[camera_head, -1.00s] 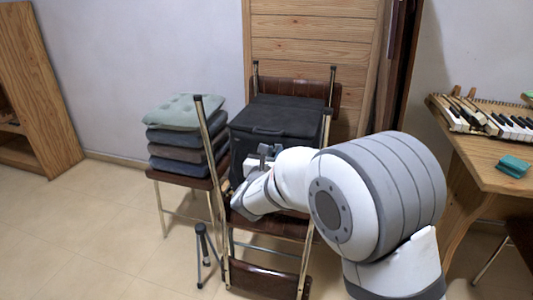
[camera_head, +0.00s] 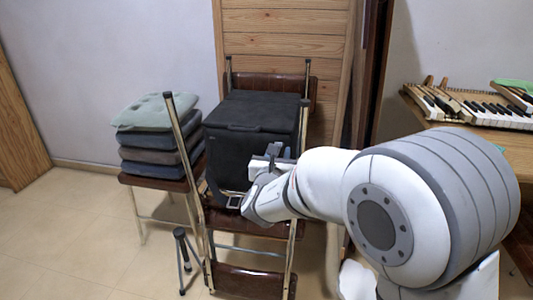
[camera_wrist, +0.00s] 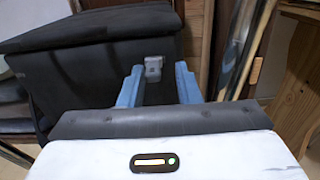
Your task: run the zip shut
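A black box-shaped bag (camera_head: 252,110) stands on a brown folding chair, its lid lying flat on top. In the wrist view the bag (camera_wrist: 95,62) fills the upper left and middle. My gripper (camera_head: 270,158) is at the bag's front right, below the lid edge. In the wrist view my gripper's two blue fingers (camera_wrist: 158,88) are spread apart. A small grey block (camera_wrist: 154,66), perhaps the zip's slider, sits on the bag beyond and between the fingertips. I see no contact with it. The zip's teeth cannot be made out.
A stack of cushions (camera_head: 157,135) sits on a chair to the left. Metal chair posts (camera_head: 183,140) rise around the bag. A small tripod (camera_head: 184,260) stands on the floor. A wooden table with piano keys (camera_head: 470,105) is at the right. Floor at left is clear.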

